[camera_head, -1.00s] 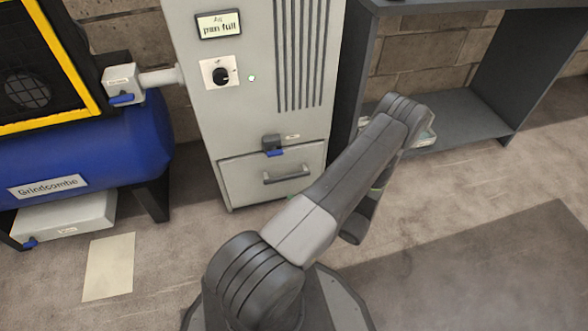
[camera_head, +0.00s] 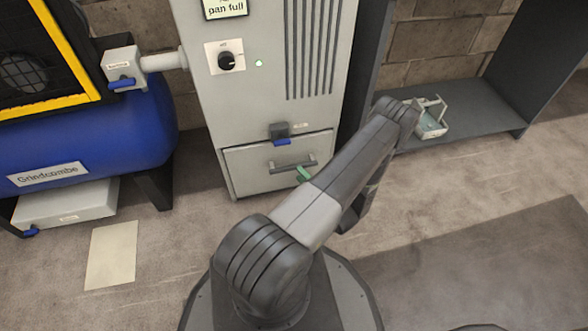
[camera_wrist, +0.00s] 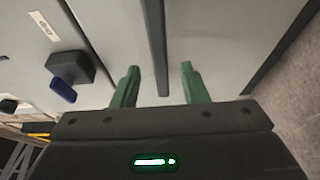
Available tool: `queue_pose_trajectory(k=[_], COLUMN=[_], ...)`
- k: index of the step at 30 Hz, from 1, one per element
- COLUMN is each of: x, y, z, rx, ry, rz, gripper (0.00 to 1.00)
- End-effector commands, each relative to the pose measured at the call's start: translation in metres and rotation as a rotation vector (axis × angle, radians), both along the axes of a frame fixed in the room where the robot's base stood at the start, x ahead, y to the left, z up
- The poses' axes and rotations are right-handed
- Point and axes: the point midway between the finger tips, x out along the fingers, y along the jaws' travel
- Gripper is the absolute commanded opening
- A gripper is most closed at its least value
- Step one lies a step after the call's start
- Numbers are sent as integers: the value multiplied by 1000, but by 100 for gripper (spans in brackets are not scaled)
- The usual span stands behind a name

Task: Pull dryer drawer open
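The dryer drawer (camera_head: 245,174) is the pale grey front at the foot of the tall dryer cabinet (camera_head: 243,95). It looks shut. Its dark bar handle (camera_head: 279,165) runs across the front, its right end near my gripper (camera_head: 306,173). In the wrist view my gripper (camera_wrist: 160,68) shows two green fingers standing apart. The dark handle bar (camera_wrist: 154,30) runs down between them, with space on both sides. A dark block with a blue lever (camera_head: 281,136) sits just above the drawer; in the wrist view the blue lever (camera_wrist: 62,90) is left of the fingers. My arm hides the drawer's right part.
A blue tank (camera_head: 100,135) on dark legs stands left of the dryer, with a pale box (camera_head: 65,203) beneath. A dark shelf unit (camera_head: 465,107) holding a small tray (camera_head: 431,121) stands right.

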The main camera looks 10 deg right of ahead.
Motion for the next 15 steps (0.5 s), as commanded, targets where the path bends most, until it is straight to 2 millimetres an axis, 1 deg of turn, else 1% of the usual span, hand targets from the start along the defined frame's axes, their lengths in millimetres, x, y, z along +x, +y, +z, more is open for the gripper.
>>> queue_pose_trajectory(k=[1, 6, 9, 15], x=[8, 31, 40, 48], y=[5, 15, 19, 22], z=[-2, -1, -1, 0], rx=[-1, -2, -1, 0], ry=[0, -2, 0, 0], rz=[5, 4, 3, 1], gripper=[40, 40, 40, 40])
